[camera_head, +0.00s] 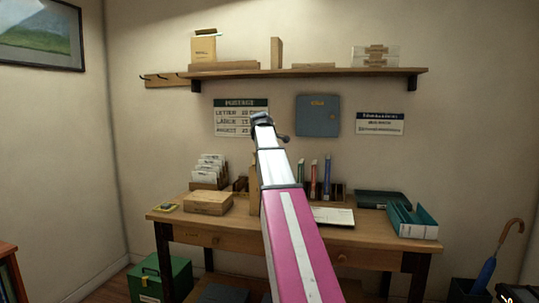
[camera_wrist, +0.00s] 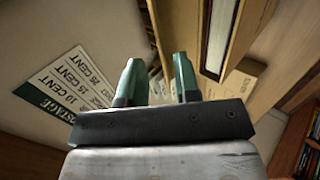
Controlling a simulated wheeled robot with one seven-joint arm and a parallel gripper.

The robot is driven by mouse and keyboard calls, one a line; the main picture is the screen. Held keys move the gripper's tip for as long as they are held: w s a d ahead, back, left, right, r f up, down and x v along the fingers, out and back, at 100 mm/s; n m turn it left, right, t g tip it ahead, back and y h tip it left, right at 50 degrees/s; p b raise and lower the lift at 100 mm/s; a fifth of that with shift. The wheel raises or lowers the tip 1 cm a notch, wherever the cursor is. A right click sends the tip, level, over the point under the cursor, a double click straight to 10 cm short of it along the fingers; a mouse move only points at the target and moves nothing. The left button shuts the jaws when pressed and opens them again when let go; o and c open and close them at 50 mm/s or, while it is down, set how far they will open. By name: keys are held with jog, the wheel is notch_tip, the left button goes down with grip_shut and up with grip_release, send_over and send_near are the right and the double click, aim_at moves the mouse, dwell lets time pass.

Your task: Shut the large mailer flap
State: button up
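No large mailer flap can be made out with certainty. In the head view a tan upright piece (camera_head: 253,172) stands on the desk, mostly hidden behind my arm; it may be the mailer. A yellow-tan packet (camera_head: 203,48) with a label stands on the wall shelf. In the wrist view, long tan panels run across the upper right, with a tan card-like piece (camera_wrist: 237,88) beside them; I cannot tell which object they belong to. My gripper (camera_wrist: 157,75) has two teal fingers standing apart, with nothing clearly between them. The head view does not show the fingers clearly.
The desk (camera_head: 275,232) holds a wooden box (camera_head: 208,202), a letter rack (camera_head: 209,171), upright books (camera_head: 327,178) and a teal tray (camera_head: 412,222). The wall shelf (camera_head: 330,71) overhangs it. A postage sign (camera_head: 240,117) shows in the wrist view (camera_wrist: 65,88).

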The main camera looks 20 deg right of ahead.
jog(key=shift+x, duration=2.1)
jog(key=shift+a, duration=0.1)
grip_shut()
jog(key=shift+s, duration=0.15)
